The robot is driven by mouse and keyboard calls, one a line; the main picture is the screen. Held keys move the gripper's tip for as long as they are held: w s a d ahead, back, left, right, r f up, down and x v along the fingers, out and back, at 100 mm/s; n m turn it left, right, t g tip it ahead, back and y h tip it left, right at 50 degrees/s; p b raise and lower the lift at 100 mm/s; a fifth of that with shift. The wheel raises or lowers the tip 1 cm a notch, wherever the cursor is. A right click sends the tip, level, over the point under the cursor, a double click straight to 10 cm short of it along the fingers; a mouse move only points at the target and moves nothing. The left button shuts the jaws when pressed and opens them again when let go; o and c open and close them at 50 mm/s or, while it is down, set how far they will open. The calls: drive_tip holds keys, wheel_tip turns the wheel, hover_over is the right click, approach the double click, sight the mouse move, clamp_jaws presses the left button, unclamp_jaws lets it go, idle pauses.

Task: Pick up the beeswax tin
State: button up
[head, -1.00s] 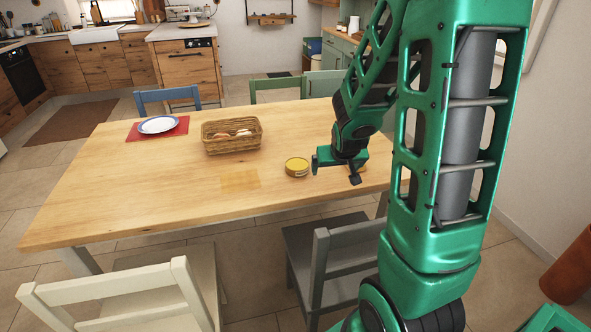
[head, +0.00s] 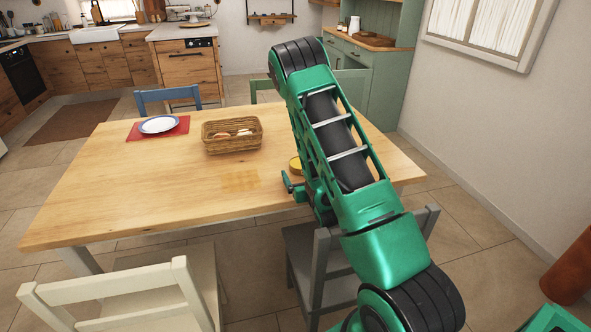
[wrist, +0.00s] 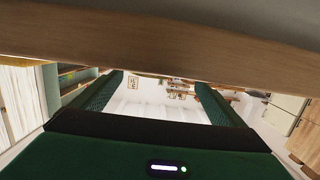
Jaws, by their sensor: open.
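The beeswax tin (head: 295,164) is a low, round, yellow tin on the wooden table (head: 160,195), towards its right front. My arm hides most of it in the head view, and only its left side shows. My gripper (head: 292,188) is at the table's front edge, on the near side of the tin, and is partly hidden by my arm. In the wrist view my gripper (wrist: 160,82) is open, with its two dark green fingers apart and nothing seen between them. The tin is not seen in the wrist view.
The table's wooden edge (wrist: 170,52) crosses the wrist view close to the fingers. A wicker basket (head: 232,147) and a white plate (head: 159,125) on a red mat stand farther left. A grey chair (head: 318,262) is below my arm; a white chair (head: 130,300) is front left.

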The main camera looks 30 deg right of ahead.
sight(297, 164)
drive_tip(key=x, duration=0.7)
drive_tip(key=shift+w+f, duration=0.1)
drive_tip(key=shift+f, duration=0.2)
drive_tip(key=c, duration=1.6)
drive_tip(key=shift+o, duration=0.2)
drive_tip(key=shift+r, duration=0.15)
